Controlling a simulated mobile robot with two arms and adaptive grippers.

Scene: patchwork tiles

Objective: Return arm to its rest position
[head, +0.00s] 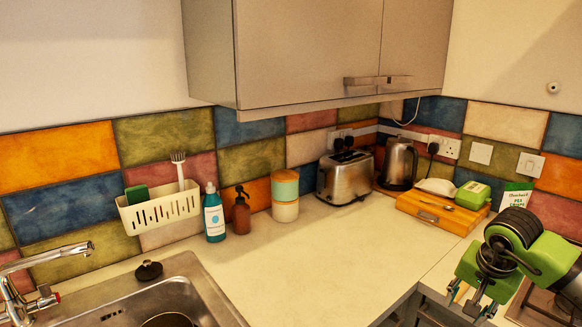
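My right gripper (472,300) is at the lower right of the head view, on a green and black arm that comes in from the right edge. Its dark fingers point down, over or in front of the counter's right-hand part. The fingertips are small and dark, so I cannot tell if they are open or shut. I see nothing clearly held in them. My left gripper and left arm are not in view.
The counter (320,250) is clear in the middle. A sink (190,290) lies lower left. Cupboards (310,50) hang above.

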